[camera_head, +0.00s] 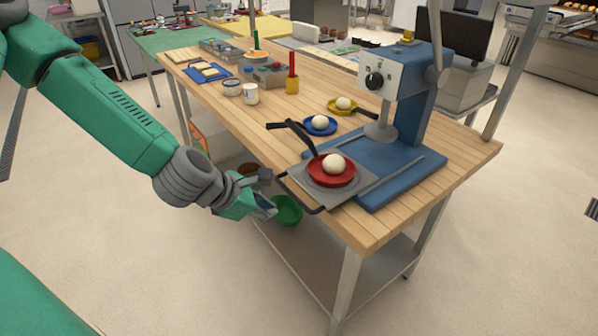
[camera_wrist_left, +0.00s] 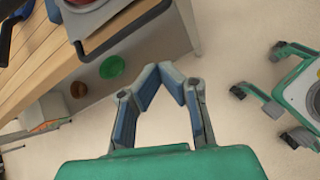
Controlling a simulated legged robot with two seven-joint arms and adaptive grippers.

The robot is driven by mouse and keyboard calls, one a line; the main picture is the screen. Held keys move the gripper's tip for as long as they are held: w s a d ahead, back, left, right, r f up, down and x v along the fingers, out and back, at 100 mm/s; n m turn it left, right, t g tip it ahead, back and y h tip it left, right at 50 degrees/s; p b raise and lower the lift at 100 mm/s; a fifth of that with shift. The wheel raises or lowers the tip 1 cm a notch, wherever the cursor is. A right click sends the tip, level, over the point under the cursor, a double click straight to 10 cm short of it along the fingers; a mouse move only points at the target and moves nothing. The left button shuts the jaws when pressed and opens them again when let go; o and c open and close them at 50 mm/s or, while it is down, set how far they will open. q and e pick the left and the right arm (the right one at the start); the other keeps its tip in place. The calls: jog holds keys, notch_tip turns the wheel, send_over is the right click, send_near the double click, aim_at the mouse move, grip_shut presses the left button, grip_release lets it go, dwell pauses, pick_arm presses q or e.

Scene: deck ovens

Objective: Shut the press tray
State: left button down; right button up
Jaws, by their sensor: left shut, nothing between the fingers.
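The press (camera_head: 402,110) is blue with a pale control head and stands on the wooden table. Its grey tray (camera_head: 318,190) is slid out toward the table's near edge, with a dark bar handle (camera_head: 300,202) at its front. A red pan (camera_head: 331,176) with a pale dough ball (camera_head: 335,163) sits on the tray. My left gripper (camera_head: 268,208) is shut and empty, just left of the handle and apart from it. In the left wrist view, the fingers (camera_wrist_left: 172,72) meet at their tips, and the handle (camera_wrist_left: 122,30) is up and left of them. My right gripper is not in view.
A blue pan (camera_head: 320,125) and a yellow pan (camera_head: 345,105), each with dough, stand behind the tray. A green bowl (camera_head: 287,210) is on the shelf below. Jars and a red-handled tool in a pot stand farther back. The floor left of the table is clear.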

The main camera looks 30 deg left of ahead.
aim_at(296, 196)
pick_arm(q)
jog(key=w+r+n+t, duration=0.1)
jog(key=w+r+n, duration=0.3)
jog(key=shift+h, duration=0.3)
jog(key=x, duration=0.2)
jog(key=b+x, duration=0.1)
jog(key=x, duration=0.4)
jog(key=shift+a+f, duration=0.35)
jog(key=shift+w+d+f, duration=0.25)
jog(key=shift+w+d, duration=0.3)
jog(key=shift+d, duration=0.1)
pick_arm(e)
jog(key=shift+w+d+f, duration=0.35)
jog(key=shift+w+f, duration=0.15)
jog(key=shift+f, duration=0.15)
